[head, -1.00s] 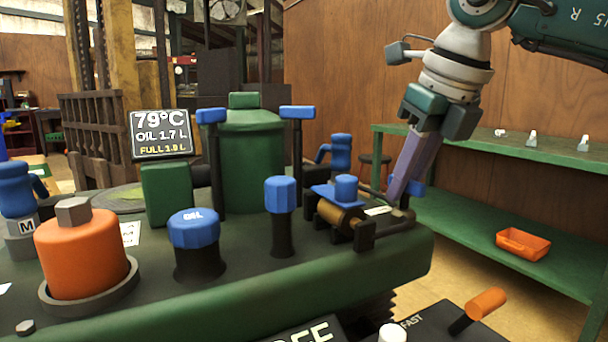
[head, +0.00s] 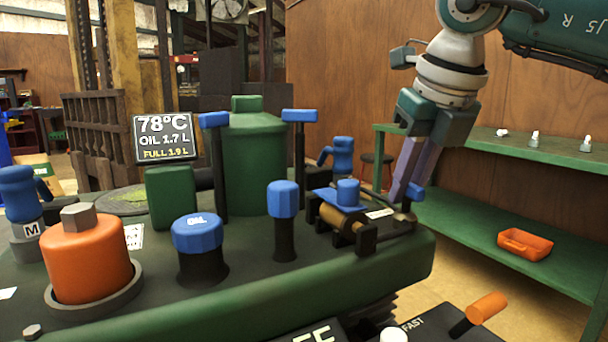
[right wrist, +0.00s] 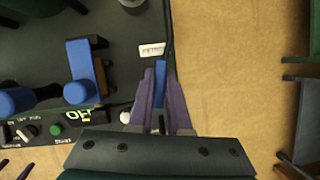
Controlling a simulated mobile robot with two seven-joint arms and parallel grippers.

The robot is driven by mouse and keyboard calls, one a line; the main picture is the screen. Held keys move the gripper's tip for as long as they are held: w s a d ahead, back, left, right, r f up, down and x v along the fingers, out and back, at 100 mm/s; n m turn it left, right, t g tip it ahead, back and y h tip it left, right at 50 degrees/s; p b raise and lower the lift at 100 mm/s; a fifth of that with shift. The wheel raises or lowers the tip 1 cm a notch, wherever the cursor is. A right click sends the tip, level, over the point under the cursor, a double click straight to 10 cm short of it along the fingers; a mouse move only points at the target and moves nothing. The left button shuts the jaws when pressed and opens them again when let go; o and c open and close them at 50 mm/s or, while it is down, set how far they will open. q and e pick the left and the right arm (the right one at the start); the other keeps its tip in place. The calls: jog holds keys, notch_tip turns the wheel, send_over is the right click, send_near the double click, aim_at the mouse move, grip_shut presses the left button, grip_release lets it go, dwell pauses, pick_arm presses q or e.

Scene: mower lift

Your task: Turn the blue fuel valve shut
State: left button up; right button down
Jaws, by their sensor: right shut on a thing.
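The blue fuel valve handle (head: 415,192) is at the right end of the green mower engine deck, mostly hidden behind my fingers in the head view. In the right wrist view, the blue handle (right wrist: 160,84) lies between the two purple fingers, lengthwise along them. My right gripper (head: 402,196) reaches down from above and is shut on this handle. In the right wrist view its fingertips (right wrist: 159,76) are on both sides of the handle, near a small white label (right wrist: 152,50). The label's text is too small to read. My left gripper is not in view.
Blue-capped posts, an orange cap (head: 87,266) and a display (head: 164,137) reading 78°C are farther left. An orange-handled lever (head: 486,307) is in front. A green shelf (head: 487,238) stands right.

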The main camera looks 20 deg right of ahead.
jog(key=m+h, duration=0.1)
jog(key=m, duration=0.2)
jog(key=shift+r+m+g+p, duration=0.1)
jog(key=shift+m+g+p, duration=0.2)
jog(key=shift+p, duration=0.1)
jog(key=m+h, duration=0.1)
jog(key=m, duration=0.1)
jog(key=m+g+p, duration=0.1)
jog(key=m, duration=0.1)
jog(key=shift+m+h, duration=0.3)
jog(key=shift+h, duration=0.1)
jog(key=m+g+h, duration=0.1)
jog(key=m, duration=0.3)
jog(key=shift+p, duration=0.35)
jog(key=shift+m+g, duration=0.8)
jog(key=shift+m, duration=0.8)
jog(key=c, duration=0.9)
grip_release()
jog(key=shift+o, duration=0.2)
